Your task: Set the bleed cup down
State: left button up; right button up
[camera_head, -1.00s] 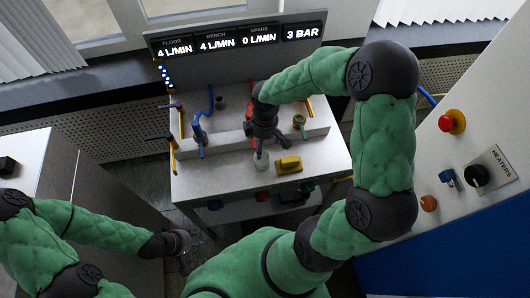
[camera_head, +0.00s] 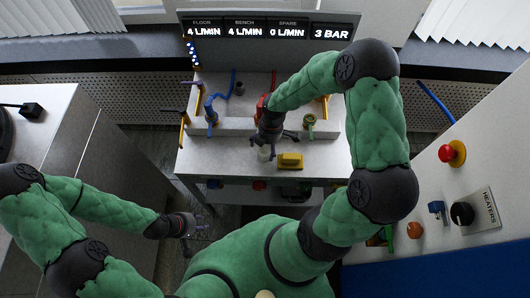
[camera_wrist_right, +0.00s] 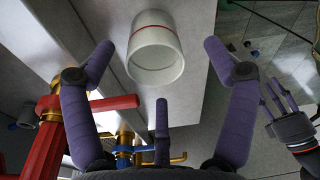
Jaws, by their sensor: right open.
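The bleed cup (camera_head: 264,153) is a small white cup standing on the grey bench top, just below my right gripper (camera_head: 268,140). In the right wrist view the cup (camera_wrist_right: 154,62) has a thin red ring and its round mouth faces the camera. My right gripper's purple fingers are spread wide to either side of the cup, with clear gaps and no contact visible. My left gripper (camera_head: 192,225) hangs low at the left, away from the bench. Its fingers look spread and empty, and it also shows in the right wrist view (camera_wrist_right: 283,112).
A yellow block (camera_head: 290,161) sits close to the right of the cup. Blue, yellow and red pipe fittings stand behind, with a green-topped fitting (camera_head: 309,121) at the right. A display panel (camera_head: 270,28) is at the back. A heater panel (camera_head: 474,212) stands at the right. Bare bench lies left of the cup.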

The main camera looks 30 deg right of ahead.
aim_at(265, 148)
jog(key=shift+w+a+f+b, duration=0.15)
jog(key=shift+f+b, duration=0.35)
jog(key=shift+f, duration=0.85)
jog(key=shift+w+a+f+b, duration=0.15)
jog(key=shift+f+b, duration=0.3)
jog(key=shift+f, duration=0.9)
jog(key=shift+r, duration=0.15)
jog(key=c, duration=1.3)
